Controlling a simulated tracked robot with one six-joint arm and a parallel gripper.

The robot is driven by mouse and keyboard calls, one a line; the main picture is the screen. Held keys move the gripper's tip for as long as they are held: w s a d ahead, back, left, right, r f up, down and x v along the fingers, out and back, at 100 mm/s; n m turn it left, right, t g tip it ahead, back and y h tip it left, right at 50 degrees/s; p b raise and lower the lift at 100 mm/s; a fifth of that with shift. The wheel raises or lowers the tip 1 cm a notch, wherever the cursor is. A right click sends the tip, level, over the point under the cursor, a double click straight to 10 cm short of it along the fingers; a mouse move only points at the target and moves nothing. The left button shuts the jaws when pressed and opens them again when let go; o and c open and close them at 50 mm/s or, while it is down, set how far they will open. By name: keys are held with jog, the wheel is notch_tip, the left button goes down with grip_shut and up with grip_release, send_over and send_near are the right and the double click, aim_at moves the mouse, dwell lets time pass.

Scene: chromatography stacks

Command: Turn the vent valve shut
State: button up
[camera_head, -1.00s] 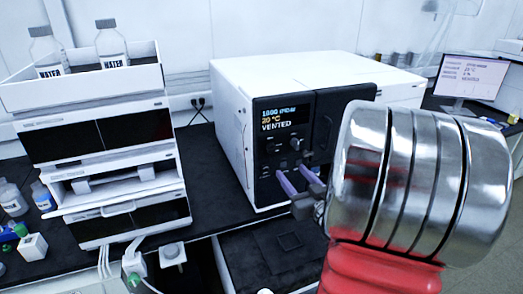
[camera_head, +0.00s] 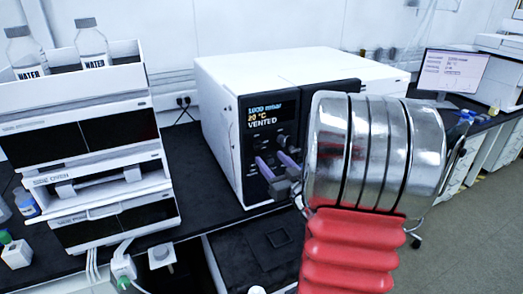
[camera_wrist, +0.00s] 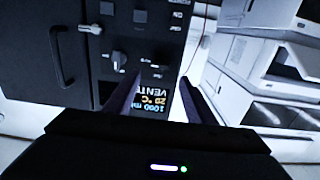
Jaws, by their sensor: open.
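The vacuum oven (camera_head: 300,68) is a white box with a dark front on the bench. Its display (camera_head: 262,114) reads about 1000 mbar, 20 °C, VENTED. In the wrist view the panel is upside down, with a grey knob with a pointer (camera_wrist: 119,60) and another pale knob (camera_wrist: 90,29). I cannot read which one is the vent valve. My gripper (camera_head: 277,165) is open in front of the panel's lower part. In the wrist view its fingers (camera_wrist: 162,90) stand either side of the display text, with nothing between them. The pointer knob is just beyond the left fingertip, outside the gap.
A stack of white instrument modules (camera_head: 95,135) stands left of the oven, with water bottles (camera_head: 91,43) on top. A door handle (camera_wrist: 62,55) sticks out beside the panel. A monitor (camera_head: 452,72) stands at the right. My arm hides the oven's lower right front.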

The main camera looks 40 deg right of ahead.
aim_at(261, 148)
jog(key=x, duration=0.7)
jog(key=shift+w+d, duration=0.2)
jog(key=shift+w, duration=0.2)
jog(key=c, duration=0.9)
jog(key=shift+a, duration=0.3)
jog(key=shift+c, duration=0.7)
jog(key=shift+d, duration=0.15)
